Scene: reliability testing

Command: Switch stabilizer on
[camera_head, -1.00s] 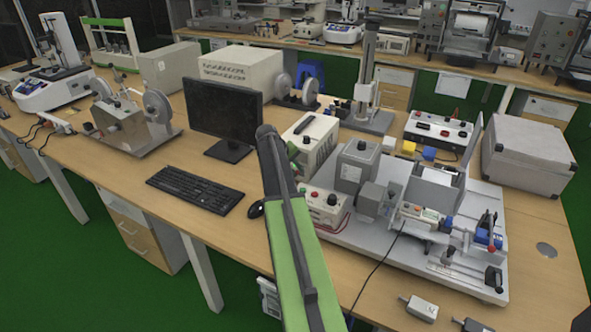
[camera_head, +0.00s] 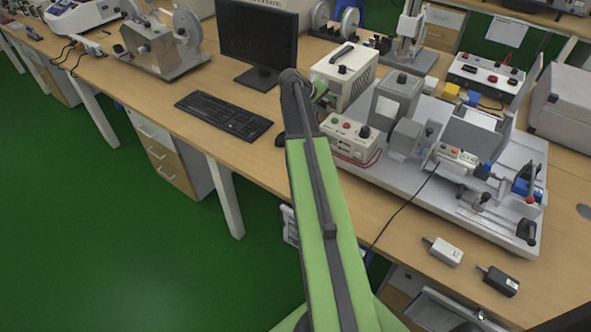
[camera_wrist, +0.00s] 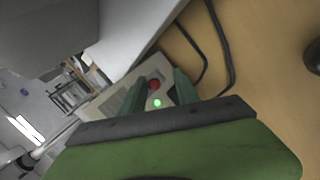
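I cannot read a label saying which is the stabilizer. In the wrist view, a pale panel (camera_wrist: 112,103) carries a red button (camera_wrist: 153,85) and a bright green button (camera_wrist: 157,103). My gripper (camera_wrist: 160,76) is open, with its dark green fingers on either side of these buttons. Contact cannot be told. In the head view, my arm mostly hides the gripper.
A monitor (camera_head: 257,36) and keyboard (camera_head: 223,116) lie left of my arm. A grey base plate (camera_head: 470,215) with mounted apparatus fills the right side. A dark cable (camera_head: 402,210) crosses the front desk area. Small adapters (camera_head: 442,251) lie near the front edge.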

